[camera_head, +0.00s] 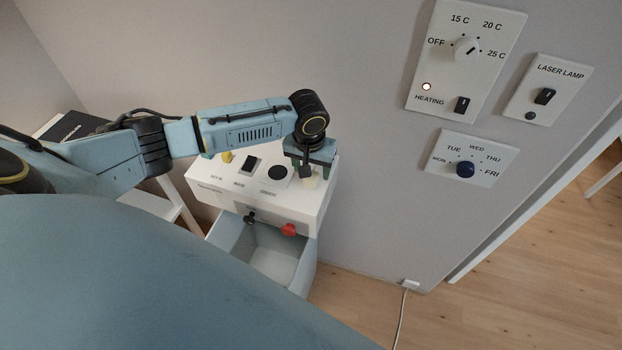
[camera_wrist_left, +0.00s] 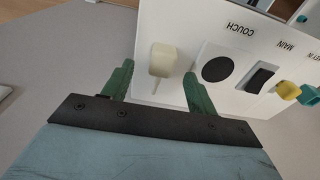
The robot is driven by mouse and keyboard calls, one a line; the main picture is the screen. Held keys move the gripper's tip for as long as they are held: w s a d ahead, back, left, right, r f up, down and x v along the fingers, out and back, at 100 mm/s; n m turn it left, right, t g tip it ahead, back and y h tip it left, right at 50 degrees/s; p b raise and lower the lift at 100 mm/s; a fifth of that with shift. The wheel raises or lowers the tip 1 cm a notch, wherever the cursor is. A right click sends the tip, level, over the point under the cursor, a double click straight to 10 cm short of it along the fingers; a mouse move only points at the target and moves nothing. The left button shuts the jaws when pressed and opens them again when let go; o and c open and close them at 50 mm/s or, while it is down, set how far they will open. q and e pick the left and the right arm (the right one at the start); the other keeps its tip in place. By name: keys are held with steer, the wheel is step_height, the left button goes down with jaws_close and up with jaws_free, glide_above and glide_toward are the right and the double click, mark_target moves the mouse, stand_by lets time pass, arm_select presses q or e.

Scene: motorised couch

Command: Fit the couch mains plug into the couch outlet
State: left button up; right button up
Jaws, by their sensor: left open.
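The cream couch mains plug (camera_wrist_left: 162,60) stands on the top of the white control box (camera_wrist_left: 185,28), beside the dark round couch outlet (camera_wrist_left: 217,69). The word COUCH is printed near them. In the head view the plug (camera_head: 309,181) is partly hidden under my gripper, and the outlet (camera_head: 278,172) is uncovered, left of it. My left gripper (camera_head: 311,165) is open above the box's right end. In the left wrist view its green fingers (camera_wrist_left: 158,72) stand either side of the plug, with no clear contact. My right gripper is not in view.
A black rocker switch (camera_wrist_left: 261,78) and a yellow part (camera_wrist_left: 287,90) sit further along the box top. Below, an open drawer (camera_head: 269,256) has black and red knobs above it. The wall with the heating panel (camera_head: 465,55) rises close on the right.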

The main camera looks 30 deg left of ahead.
arm_select(q)
steer(key=f, duration=0.4)
steer(key=shift+w+a+f, duration=0.2)
steer(key=shift+w+a, duration=0.05)
steer(key=shift+w, duration=0.05)
steer(key=c, duration=1)
steer(key=shift+r, duration=0.1)
step_height(320, 180, up, 10)
steer(key=shift+f+p, duration=0.1)
steer(key=shift+p, duration=0.2)
